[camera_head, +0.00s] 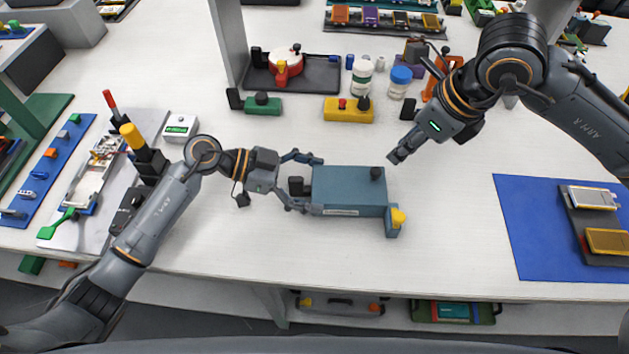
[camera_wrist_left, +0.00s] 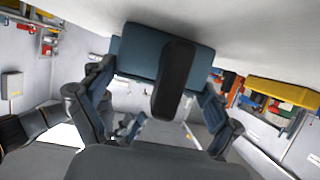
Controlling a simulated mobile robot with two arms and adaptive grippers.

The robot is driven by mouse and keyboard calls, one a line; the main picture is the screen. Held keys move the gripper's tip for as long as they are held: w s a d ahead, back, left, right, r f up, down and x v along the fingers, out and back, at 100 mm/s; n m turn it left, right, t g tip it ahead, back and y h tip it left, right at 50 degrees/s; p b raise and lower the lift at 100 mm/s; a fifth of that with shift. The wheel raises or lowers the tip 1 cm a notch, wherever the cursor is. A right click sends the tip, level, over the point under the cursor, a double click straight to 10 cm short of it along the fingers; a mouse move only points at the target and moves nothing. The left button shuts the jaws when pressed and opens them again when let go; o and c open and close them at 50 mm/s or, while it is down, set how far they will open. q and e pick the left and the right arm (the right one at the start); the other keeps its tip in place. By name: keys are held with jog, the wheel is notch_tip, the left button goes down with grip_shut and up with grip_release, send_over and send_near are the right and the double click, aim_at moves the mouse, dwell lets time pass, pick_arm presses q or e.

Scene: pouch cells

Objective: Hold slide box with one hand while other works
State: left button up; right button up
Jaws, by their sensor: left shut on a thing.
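The slide box (camera_head: 345,188) is a flat blue-grey box on the white table in the head view. My left gripper (camera_head: 317,184) is shut on the box's left end, with one finger along the back side and one along the front. In the left wrist view the box (camera_wrist_left: 133,52) sits between the fingers, behind a black upright part (camera_wrist_left: 174,80).
Behind the box stand a yellow block (camera_head: 349,110), a green block (camera_head: 262,105), small jars (camera_head: 400,80) and a dark tray (camera_head: 320,75). A blue mat (camera_head: 535,230) with pouch cells lies at the right. The table between box and mat is clear.

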jog(key=shift+w+a, duration=0.15)
jog(key=shift+a, duration=0.3)
grip_shut()
jog(key=n+g+h, duration=0.1)
jog(key=g+h, duration=0.2)
send_over(358, 178)
jog(key=shift+a+f, duration=0.1)
jog(key=shift+f, duration=4.65)
jog(key=shift+d, duration=6.75)
notch_tip(358, 178, up, 6)
jog(key=a, duration=0.1)
jog(key=shift+a, duration=0.3)
